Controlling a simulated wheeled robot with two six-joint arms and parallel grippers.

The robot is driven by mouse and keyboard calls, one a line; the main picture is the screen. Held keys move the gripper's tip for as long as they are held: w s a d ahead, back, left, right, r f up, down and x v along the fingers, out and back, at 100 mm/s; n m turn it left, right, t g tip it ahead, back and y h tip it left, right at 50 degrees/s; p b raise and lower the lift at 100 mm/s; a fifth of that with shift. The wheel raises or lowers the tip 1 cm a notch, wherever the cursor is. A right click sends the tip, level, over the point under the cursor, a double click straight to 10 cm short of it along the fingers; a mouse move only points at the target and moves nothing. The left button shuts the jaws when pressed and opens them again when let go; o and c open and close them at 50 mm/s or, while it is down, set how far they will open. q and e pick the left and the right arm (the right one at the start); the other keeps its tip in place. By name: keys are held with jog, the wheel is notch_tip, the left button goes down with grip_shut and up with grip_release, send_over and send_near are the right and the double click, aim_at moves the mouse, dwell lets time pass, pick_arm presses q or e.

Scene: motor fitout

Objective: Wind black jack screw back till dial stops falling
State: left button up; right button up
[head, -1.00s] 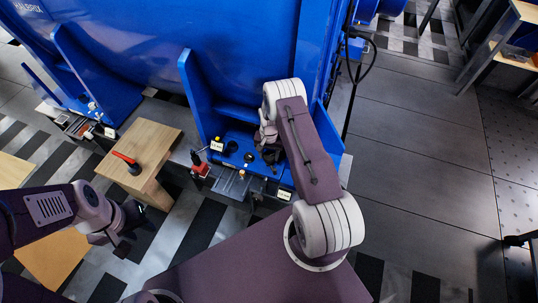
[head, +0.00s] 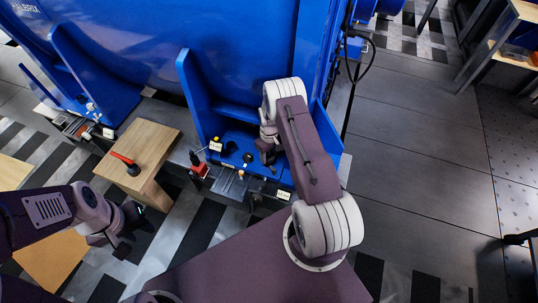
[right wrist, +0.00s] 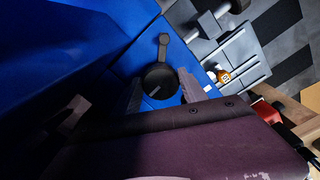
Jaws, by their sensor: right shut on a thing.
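A black round screw head (right wrist: 160,82) with a short crank-like lever stands on the blue motor foot in the right wrist view; it looks like the jack screw. The two grey fingers of my right gripper (right wrist: 162,92) lie on either side of it, shut on it. In the head view my right gripper (head: 267,150) is low at the blue foot, and the wrist largely hides the screw. My left gripper (head: 133,229) hangs empty and open at the left, away from the motor. I cannot make out a dial face or its reading.
The big blue motor housing (head: 180,45) fills the back, with an upright blue rib (head: 203,92) left of my right wrist. A red tool with a black part (head: 199,169) stands beside the foot. A wooden stand (head: 150,143) carries a red-handled tool (head: 127,162).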

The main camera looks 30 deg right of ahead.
aim_at(269, 156)
jog(key=shift+w+n, duration=0.1)
jog(key=shift+n, duration=1.1)
jog(key=shift+d+r+n, duration=0.1)
jog(key=shift+n, duration=0.2)
jog(key=o, duration=1.4)
notch_tip(269, 156, up, 9)
jog(key=shift+r+p, duration=0.1)
jog(key=shift+p, duration=1.15)
